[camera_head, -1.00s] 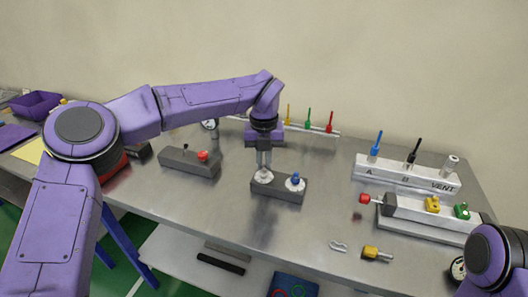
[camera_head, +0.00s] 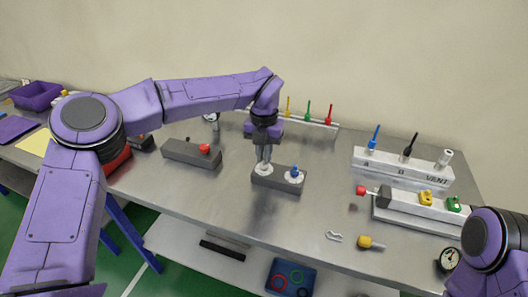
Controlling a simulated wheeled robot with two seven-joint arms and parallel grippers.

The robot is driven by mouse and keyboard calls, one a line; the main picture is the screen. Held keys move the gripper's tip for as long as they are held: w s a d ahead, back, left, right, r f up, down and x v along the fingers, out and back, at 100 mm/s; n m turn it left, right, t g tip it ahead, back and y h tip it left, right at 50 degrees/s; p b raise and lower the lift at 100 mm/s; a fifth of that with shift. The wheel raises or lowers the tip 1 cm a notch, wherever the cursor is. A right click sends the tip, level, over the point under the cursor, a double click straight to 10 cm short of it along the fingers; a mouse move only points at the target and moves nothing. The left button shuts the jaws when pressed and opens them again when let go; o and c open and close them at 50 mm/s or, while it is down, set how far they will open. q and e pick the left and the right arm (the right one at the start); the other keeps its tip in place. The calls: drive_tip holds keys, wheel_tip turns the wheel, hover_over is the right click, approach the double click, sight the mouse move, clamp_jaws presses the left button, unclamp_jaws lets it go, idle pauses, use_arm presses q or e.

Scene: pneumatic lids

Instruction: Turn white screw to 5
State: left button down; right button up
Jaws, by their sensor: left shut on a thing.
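A small grey block (camera_head: 278,182) in the middle of the table carries two screws on pale round dials. The white screw on the left sits under my left gripper (camera_head: 264,160), which points down and is shut on it. The fingers hide most of the white screw, and only its pale dial (camera_head: 264,171) shows around the tips. The numbers on the dial are too small to read. The blue screw (camera_head: 295,170) stands upright on the right of the same block, apart from the gripper. My right arm shows at the right edge, but its gripper is out of view.
A grey block with a red knob (camera_head: 204,149) stands left. A white valve block (camera_head: 402,166) with blue and black levers stands right, with a cylinder unit (camera_head: 405,206) before it. A yellow fitting (camera_head: 366,242) and a gauge (camera_head: 449,259) lie near the front edge.

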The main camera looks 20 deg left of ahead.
use_arm(q)
drive_tip(key=shift+w+r, duration=0.1)
drive_tip(key=shift+r, duration=0.1)
drive_tip(key=c, duration=1.2)
unclamp_jaws()
drive_tip(key=shift+f, duration=0.1)
drive_tip(key=shift+o, duration=0.2)
wheel_tip(320, 180, up, 11)
drive_tip(key=b, duration=0.1)
drive_tip(key=shift+f, duration=0.2)
